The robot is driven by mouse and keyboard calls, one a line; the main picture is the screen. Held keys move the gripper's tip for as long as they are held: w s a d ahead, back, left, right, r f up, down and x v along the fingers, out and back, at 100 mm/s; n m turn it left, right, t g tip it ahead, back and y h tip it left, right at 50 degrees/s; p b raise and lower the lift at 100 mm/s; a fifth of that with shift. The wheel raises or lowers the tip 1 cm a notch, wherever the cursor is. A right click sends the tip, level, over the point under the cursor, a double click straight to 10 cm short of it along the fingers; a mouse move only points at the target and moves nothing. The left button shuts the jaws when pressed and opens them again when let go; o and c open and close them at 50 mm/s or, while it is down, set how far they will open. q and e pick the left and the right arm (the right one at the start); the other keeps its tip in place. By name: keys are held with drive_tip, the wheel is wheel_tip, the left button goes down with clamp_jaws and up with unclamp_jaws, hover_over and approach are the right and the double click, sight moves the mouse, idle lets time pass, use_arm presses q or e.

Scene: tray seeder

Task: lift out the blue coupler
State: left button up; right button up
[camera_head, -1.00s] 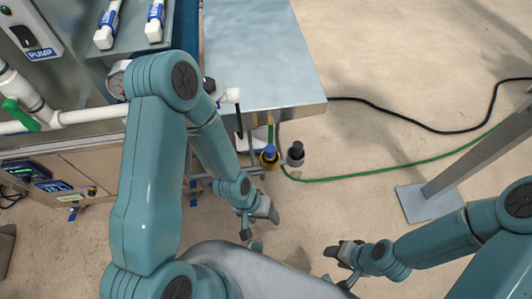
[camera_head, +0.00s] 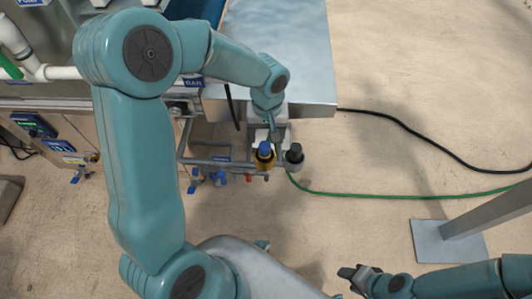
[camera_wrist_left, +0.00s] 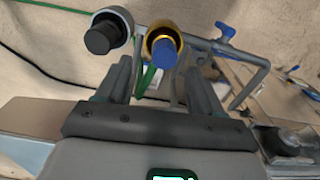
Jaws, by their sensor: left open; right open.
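The blue coupler (camera_head: 264,150) stands in a yellow ring on the pipe rack below the steel table's front edge. In the left wrist view the blue coupler (camera_wrist_left: 164,52) shows just beyond and between my open left fingers (camera_wrist_left: 158,70). In the head view my left gripper (camera_head: 271,132) is right by it; I cannot tell whether they touch. A black coupler (camera_head: 294,154) sits in a grey holder to the right, and shows left of the blue one in the wrist view (camera_wrist_left: 102,39). My right gripper (camera_head: 354,277) is open and empty, low over the floor.
The steel table (camera_head: 290,45) lies behind the couplers. Blue valve handles (camera_head: 219,177) sit on pipes to the left. A green hose (camera_head: 380,195) and a black cable (camera_head: 415,133) cross the floor.

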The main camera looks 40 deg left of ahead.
sight(265, 145)
use_arm(q)
drive_tip(key=f, duration=0.6)
drive_tip(key=shift+s+a+f+b, duration=0.3)
drive_tip(key=shift+f+b, duration=0.05)
drive_tip(key=shift+w+f, duration=0.1)
drive_tip(key=shift+f, duration=0.4)
drive_tip(key=c, duration=1.2)
